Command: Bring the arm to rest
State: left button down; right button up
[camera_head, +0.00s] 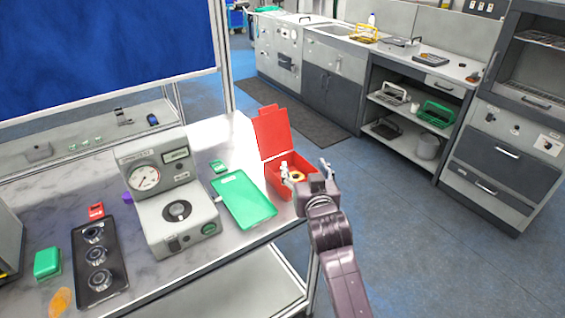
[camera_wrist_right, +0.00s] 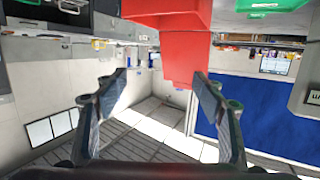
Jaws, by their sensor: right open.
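My right gripper (camera_head: 305,170) is at the right end of the work table, in front of the open red box (camera_head: 277,178) in the head view. Its fingers are spread apart. In the right wrist view my right gripper (camera_wrist_right: 161,82) is open with nothing between its fingers. The red box (camera_wrist_right: 185,50) shows there beyond the fingertips, in an upside-down picture. I cannot tell whether the fingers touch the box. My left gripper is not in view.
The table holds a grey gauge device (camera_head: 165,190), a green tray (camera_head: 243,200), a black tray (camera_head: 98,262) with round parts, and a green box (camera_head: 47,262). Grey cabinets (camera_head: 330,65) line the back. The blue floor (camera_head: 430,240) right of the table is clear.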

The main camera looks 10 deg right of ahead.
dwell(0.3)
jog(key=s+d+f+n+g+y, duration=0.1)
jog(key=s+f+g, duration=0.4)
jog(key=s+f, duration=0.95)
jog(key=s+a+f+n+g+y, duration=0.1)
jog(key=s+f+g, duration=0.25)
jog(key=s, duration=0.85)
jog(key=s+a+f+n+g, duration=0.1)
jog(key=s+f+g, duration=0.25)
jog(key=s, duration=0.85)
notch_tip(320, 180, down, 27)
jog(key=s+g, duration=0.1)
jog(key=s, duration=0.2)
jog(key=s+d+f+g, duration=0.1)
jog(key=s+d+f, duration=0.2)
jog(key=s+f, duration=1.2)
jog(key=shift+s+d+n+g, duration=0.15)
jog(key=shift+s+n+g, duration=0.2)
jog(key=shift+s, duration=0.45)
